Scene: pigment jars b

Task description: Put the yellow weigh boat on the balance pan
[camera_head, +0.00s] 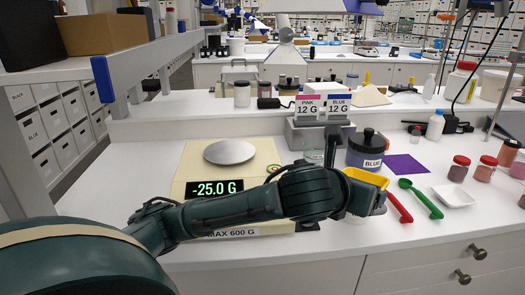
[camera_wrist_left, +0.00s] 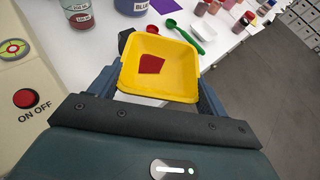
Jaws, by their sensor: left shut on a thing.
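The yellow weigh boat (camera_head: 368,177) is in my left gripper (camera_head: 372,194), held to the right of the balance. In the left wrist view the yellow weigh boat (camera_wrist_left: 184,77) sits between the fingers, open side up, with a dark red patch on its floor. The cream balance (camera_head: 183,178) shows -25.0 G on its display. Its round silver pan (camera_head: 229,152) is bare, to the left of the gripper. My left forearm crosses in front of the balance and hides part of its front right. My right gripper is not in view.
A BLUE jar (camera_head: 366,152) stands just behind the weigh boat. A grey rack (camera_head: 303,137) with PINK and BLUE 12 G cards is behind. Red (camera_head: 399,207) and green (camera_head: 421,198) scoops, a white dish (camera_head: 454,195) and several red-lidded jars lie to the right.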

